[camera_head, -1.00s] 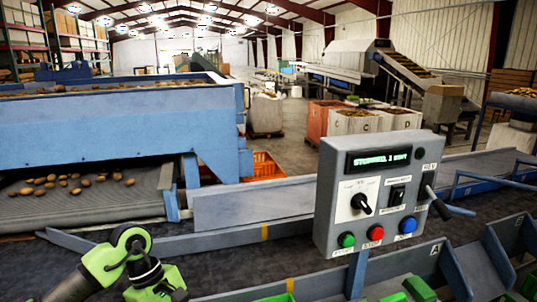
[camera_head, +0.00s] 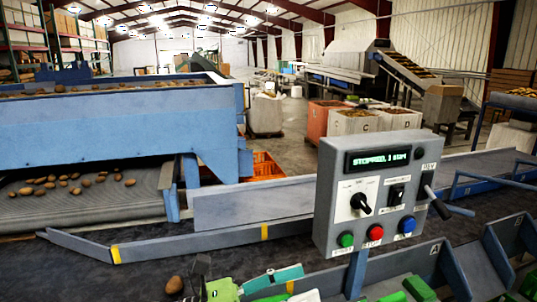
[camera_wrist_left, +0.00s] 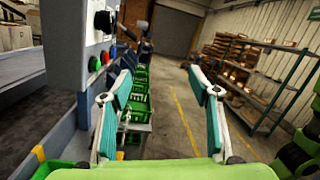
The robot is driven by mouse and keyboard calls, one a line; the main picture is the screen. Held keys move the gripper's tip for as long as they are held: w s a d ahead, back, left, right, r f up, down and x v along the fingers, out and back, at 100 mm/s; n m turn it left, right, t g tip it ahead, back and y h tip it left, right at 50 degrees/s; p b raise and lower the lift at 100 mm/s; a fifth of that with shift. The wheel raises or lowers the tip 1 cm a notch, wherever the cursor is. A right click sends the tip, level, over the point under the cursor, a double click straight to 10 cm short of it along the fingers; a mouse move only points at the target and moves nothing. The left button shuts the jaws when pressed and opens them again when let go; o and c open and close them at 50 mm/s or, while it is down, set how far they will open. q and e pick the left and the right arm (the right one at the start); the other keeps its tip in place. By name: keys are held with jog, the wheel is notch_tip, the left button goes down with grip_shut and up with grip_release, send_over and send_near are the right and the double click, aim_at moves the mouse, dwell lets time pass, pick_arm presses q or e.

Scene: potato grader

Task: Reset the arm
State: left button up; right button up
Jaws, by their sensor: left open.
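My left gripper (camera_head: 296,284) is at the bottom of the head view, just left of the control box post, with green links and teal finger pads. In the left wrist view the gripper (camera_wrist_left: 157,78) shows its two teal fingers spread wide with nothing between them. The grey control box (camera_head: 375,195) stands to the right of the gripper in the head view. Its display reads "STOPPED". It also shows at the left of the left wrist view (camera_wrist_left: 93,40). My right gripper is not in view.
A single potato (camera_head: 174,284) lies on the dark belt (camera_head: 75,270). Several potatoes lie on the grey conveyor (camera_head: 70,207) at left. Green crates (camera_wrist_left: 138,100) stand below the control box. An open aisle (camera_wrist_left: 185,115) and shelving (camera_wrist_left: 245,70) are to the right.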

pick_arm(q)
jog(key=w+a+r+n+t+y, duration=0.1)
jog(key=w+a+n+t+y, duration=0.25)
jog(key=a+n+t, duration=0.55)
jog(key=w+a+r+n+t+y, duration=0.1)
jog(key=w+a+n+t+y, duration=0.3)
jog(key=n, duration=0.9)
jog(key=s+a+f+n+g+y, duration=0.1)
jog(key=s+a+f+n+y, duration=0.1)
jog(key=a+f+n+y, duration=0.5)
jog(key=s+a+f+n+g+y, duration=0.1)
jog(key=a+f+n+y, duration=0.35)
jog(key=f+n, duration=0.4)
jog(key=s+f+n+g, duration=0.4)
jog(key=s+f+g, duration=0.2)
jog(key=s+f, duration=0.5)
jog(key=s+f+n+g, duration=0.4)
jog(key=s+f+g, duration=0.25)
jog(key=s, duration=0.75)
notch_tip(320, 180, down, 28)
jog(key=s+b, duration=0.2)
jog(key=s+a+f+g, duration=0.1)
jog(key=s+a+f, duration=0.1)
jog(key=s+f, duration=0.6)
jog(key=s+a+f+g, duration=0.1)
jog(key=s+a+f, duration=0.1)
jog(key=s+f, duration=0.7)
jog(key=shift+s+f+b, duration=0.25)
jog(key=shift+f+b, duration=0.2)
jog(key=shift+f, duration=0.1)
